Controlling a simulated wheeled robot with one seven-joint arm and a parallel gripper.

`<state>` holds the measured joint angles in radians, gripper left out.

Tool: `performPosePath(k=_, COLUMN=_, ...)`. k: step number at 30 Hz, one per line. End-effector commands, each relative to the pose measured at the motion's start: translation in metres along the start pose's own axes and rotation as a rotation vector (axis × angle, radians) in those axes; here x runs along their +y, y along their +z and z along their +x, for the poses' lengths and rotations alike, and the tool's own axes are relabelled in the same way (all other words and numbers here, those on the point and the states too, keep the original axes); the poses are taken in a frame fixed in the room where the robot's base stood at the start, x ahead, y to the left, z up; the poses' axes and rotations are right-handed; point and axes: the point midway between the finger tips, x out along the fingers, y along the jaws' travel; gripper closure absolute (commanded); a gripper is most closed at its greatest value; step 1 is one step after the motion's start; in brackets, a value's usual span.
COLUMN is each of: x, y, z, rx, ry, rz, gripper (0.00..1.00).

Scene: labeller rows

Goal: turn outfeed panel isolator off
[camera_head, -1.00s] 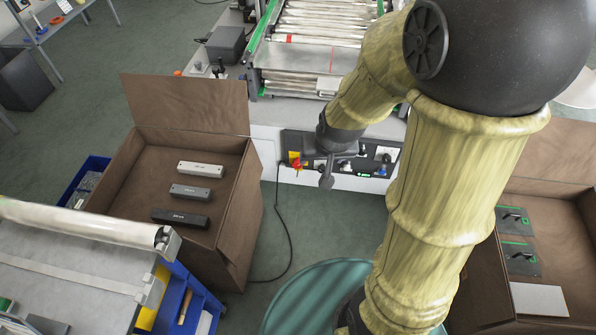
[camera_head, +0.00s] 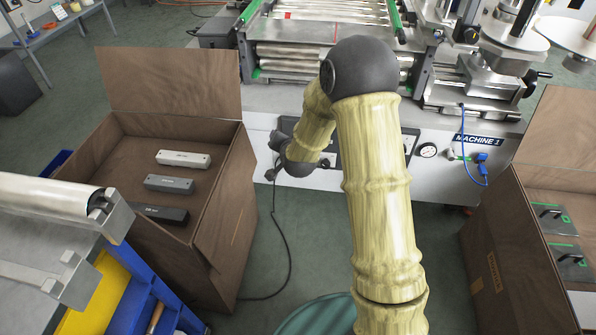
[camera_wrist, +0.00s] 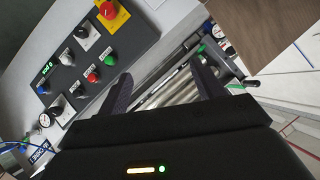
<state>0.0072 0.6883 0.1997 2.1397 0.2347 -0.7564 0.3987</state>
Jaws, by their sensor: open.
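The dark control panel (camera_wrist: 100,62) on the machine front fills the upper left of the wrist view. I cannot read which control is the isolator. My gripper (camera_wrist: 160,70) is open and empty, its fingers apart in front of the panel's edge and rollers. In the head view my arm hides most of the panel (camera_head: 411,143), including the red knob.
The machine front (camera_head: 455,180) carries a "MACHINE 1" label (camera_head: 478,141), a gauge (camera_head: 427,150) and a blue hose (camera_head: 463,135). A brown crate (camera_head: 215,215) with several bars stands left. Another crate (camera_head: 500,250) stands right. A black cable (camera_head: 288,235) lies on the floor between them.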

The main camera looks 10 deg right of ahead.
Motion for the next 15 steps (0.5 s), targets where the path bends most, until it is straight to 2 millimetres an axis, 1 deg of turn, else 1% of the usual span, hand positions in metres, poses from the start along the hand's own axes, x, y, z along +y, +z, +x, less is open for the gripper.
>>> performPosePath(k=1, x=0.014, y=0.021, z=0.022, rx=0.025, ry=-0.008, rz=0.027, gripper=0.33)
performPosePath(k=3, x=0.021, y=0.033, z=0.041, rx=0.067, ry=-0.024, rz=0.066, gripper=0.33)
performPosePath(k=8, x=0.042, y=0.062, z=0.082, rx=0.167, ry=-0.055, rz=0.157, gripper=0.33)
performPosePath(k=9, x=0.048, y=0.069, z=0.092, rx=0.191, ry=-0.062, rz=0.180, gripper=0.33)
performPosePath(k=15, x=0.081, y=0.108, z=0.137, rx=0.320, ry=-0.095, rz=0.291, gripper=0.33)
